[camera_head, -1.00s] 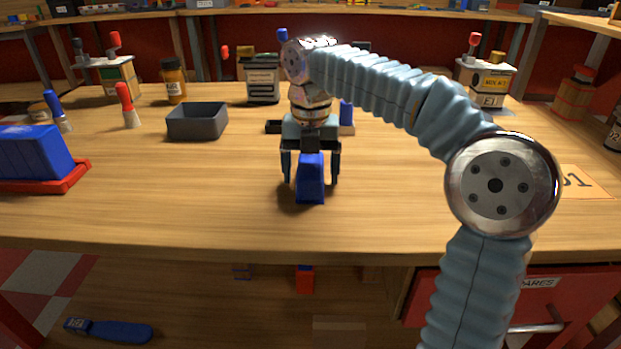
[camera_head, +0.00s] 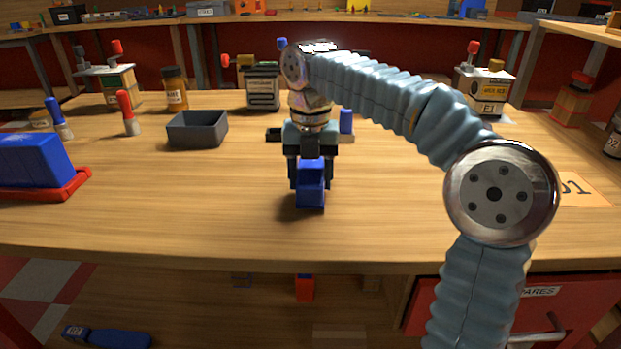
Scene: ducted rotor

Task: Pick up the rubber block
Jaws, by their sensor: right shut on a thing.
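The rubber block, taken to be the blue block (camera_head: 311,187), is upright near the middle of the workbench. My right gripper (camera_head: 311,176) comes down over it from above and is shut on it, with one dark finger at each side. The gripper's palm hides part of the block's top and back. The block's base is at or very near the bench top, with a shadow beside it; I cannot tell if there is a gap. My left gripper is not in view.
A grey open tray (camera_head: 197,130) stands left of the gripper. A blue block-like thing on a red base (camera_head: 45,167) is at the left edge. Bottles and small stands line the back. A dark holder sits behind my gripper. The front bench strip (camera_head: 180,220) is clear.

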